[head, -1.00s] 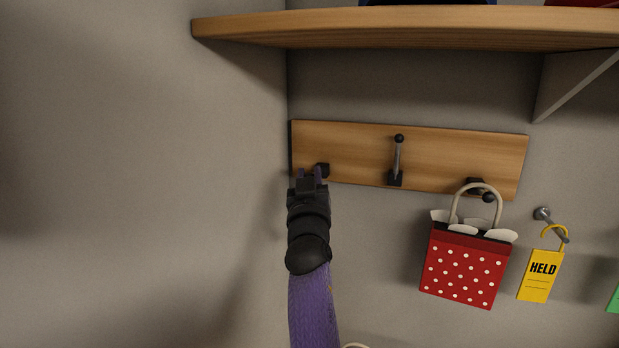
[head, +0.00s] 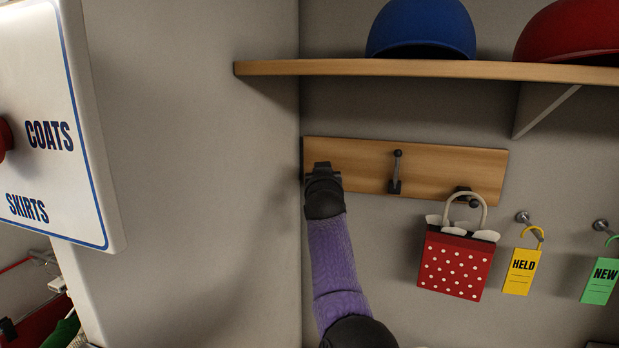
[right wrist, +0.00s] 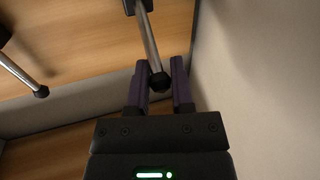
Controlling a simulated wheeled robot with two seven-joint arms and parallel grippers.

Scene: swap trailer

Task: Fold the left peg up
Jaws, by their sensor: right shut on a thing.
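The wooden peg board (head: 440,173) is on the wall under the shelf. My right gripper (head: 322,166) is at its left end and hides the left peg in the head view. In the right wrist view my right gripper (right wrist: 157,82) is shut on the left peg (right wrist: 148,38), with its black ball tip between the purple fingers. That peg runs nearly parallel to the middle peg (right wrist: 20,72). In the head view the middle peg (head: 397,170) stands folded up. The right peg (head: 470,200) is down, with a bag on it. My left gripper is not in view.
A red dotted bag (head: 455,265) hangs from the right peg. Hooks with a yellow tag (head: 521,272) and a green tag (head: 599,281) are further right. A shelf (head: 430,68) with a blue hat (head: 420,30) and a red hat (head: 575,32) is above. A side wall (head: 200,180) is close on the left.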

